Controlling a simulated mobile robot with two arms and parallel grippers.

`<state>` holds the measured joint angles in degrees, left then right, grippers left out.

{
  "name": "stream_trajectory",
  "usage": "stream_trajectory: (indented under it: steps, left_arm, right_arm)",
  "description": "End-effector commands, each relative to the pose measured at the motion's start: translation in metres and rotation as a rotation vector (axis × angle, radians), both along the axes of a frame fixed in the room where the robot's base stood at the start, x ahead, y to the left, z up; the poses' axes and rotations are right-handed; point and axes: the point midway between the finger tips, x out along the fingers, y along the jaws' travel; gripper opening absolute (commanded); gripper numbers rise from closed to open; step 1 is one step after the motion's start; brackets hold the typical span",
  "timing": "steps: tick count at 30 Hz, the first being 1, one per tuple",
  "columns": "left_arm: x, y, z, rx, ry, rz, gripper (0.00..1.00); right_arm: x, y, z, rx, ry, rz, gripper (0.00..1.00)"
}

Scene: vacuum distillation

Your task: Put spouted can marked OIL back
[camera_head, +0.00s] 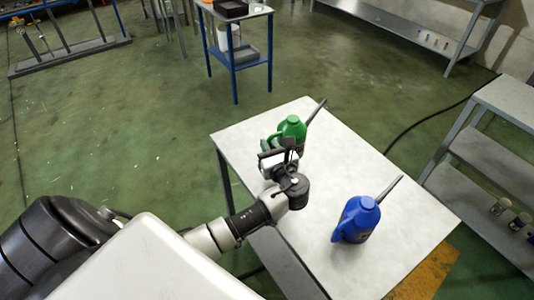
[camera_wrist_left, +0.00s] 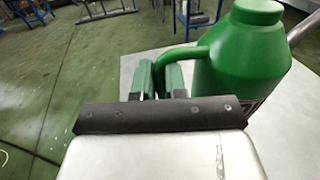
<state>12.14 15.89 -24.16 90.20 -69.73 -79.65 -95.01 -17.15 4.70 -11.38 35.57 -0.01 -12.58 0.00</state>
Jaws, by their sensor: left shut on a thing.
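A green spouted can (camera_head: 292,127) with a dark spout pointing up and right is at the left part of the white-topped table (camera_head: 310,262). My left gripper (camera_head: 275,150) is at its handle side and shut on the handle. In the left wrist view the green can (camera_wrist_left: 250,55) fills the upper right, with its handle running down to the fingers (camera_wrist_left: 160,82). A blue spouted can (camera_head: 357,218) stands upright on the same table, nearer and to the right. Markings on both cans are too small to read. I cannot tell whether the green can touches the tabletop. My right gripper is not in view.
A small blue-framed table (camera_head: 236,58) with a dark tray stands at the back. A grey shelf unit (camera_head: 490,150) stands at the right, with small containers low down. A dark cable crosses the green floor between it and the white table. The table's far right is clear.

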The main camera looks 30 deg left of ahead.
Motion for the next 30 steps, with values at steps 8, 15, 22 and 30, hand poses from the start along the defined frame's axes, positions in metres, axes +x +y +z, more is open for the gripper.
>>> stream_trajectory:
  steps: [8,15,22,30]
  left_arm:
    - [-0.003,0.005,-0.023,0.001,-0.002,0.000,0.00]
    - [-0.003,0.004,-0.037,0.000,-0.006,-0.001,0.00]
    - [-0.003,0.004,-0.038,0.000,-0.006,-0.001,0.00]
    - [-0.004,0.004,-0.039,-0.001,-0.001,-0.001,0.38]
  right_arm:
    - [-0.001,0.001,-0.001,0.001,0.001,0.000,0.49]
    - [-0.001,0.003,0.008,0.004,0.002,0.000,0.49]
    - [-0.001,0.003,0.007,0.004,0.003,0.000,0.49]
    - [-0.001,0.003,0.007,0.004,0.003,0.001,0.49]
